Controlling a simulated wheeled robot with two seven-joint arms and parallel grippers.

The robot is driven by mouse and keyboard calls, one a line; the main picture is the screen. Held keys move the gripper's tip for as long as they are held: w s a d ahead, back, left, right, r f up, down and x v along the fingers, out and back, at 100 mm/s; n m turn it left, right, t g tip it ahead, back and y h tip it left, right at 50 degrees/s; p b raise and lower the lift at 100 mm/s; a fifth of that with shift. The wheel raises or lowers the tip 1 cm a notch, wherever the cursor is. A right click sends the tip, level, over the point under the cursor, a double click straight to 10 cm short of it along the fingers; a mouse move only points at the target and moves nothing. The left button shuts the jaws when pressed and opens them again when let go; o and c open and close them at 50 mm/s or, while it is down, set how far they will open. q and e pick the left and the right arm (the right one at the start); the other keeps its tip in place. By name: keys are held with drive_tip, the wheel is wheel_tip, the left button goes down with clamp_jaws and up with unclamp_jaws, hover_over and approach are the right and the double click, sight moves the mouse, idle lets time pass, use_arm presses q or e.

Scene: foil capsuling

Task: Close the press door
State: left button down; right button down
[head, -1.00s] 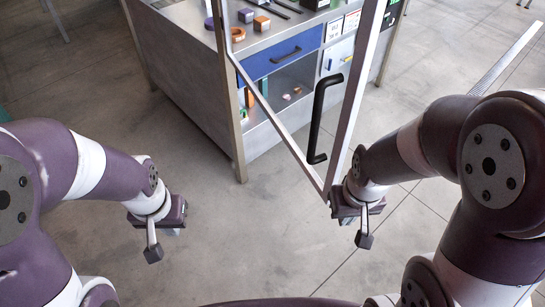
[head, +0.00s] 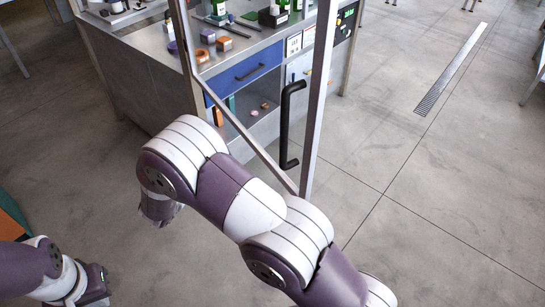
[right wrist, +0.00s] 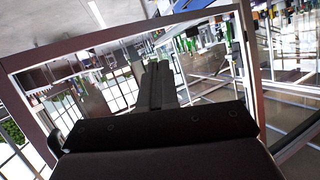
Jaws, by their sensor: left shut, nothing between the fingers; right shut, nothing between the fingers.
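The press door (head: 318,100) is a tall metal frame with a black bar handle (head: 290,125). It stands open, jutting out from the front of the steel workstation toward me. My right arm reaches across the picture in front of the door's lower corner; I cannot tell whether they touch. In the right wrist view my right gripper (right wrist: 157,85) is shut and empty, before a framed clear panel. My left gripper (head: 92,290) is low at the bottom left, shut, empty and far from the door.
The workstation has a blue drawer (head: 245,75) and a steel top with tools, blocks and green bottles (head: 275,12). An orange and green object (head: 12,220) is at the left edge. Open grey floor with a drain grate (head: 450,70) lies to the right.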

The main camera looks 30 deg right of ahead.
drive_tip(key=s+d+r+m+g+h, duration=0.1)
drive_tip(key=s+r+m+g+h, duration=0.15)
drive_tip(key=s+g+h, duration=0.2)
drive_tip(key=s+d+r+m+g+h, duration=0.1)
drive_tip(key=s+d+m+g+h, duration=0.1)
drive_tip(key=s+m+g+h, duration=0.3)
drive_tip(key=d+n+t+p, duration=0.1)
drive_tip(key=d+p, duration=0.5)
drive_tip(key=d, duration=0.7)
drive_tip(key=shift+w+d+y+p, duration=0.2)
drive_tip(key=shift+w+y+p, duration=0.05)
drive_tip(key=shift+y+p, duration=0.1)
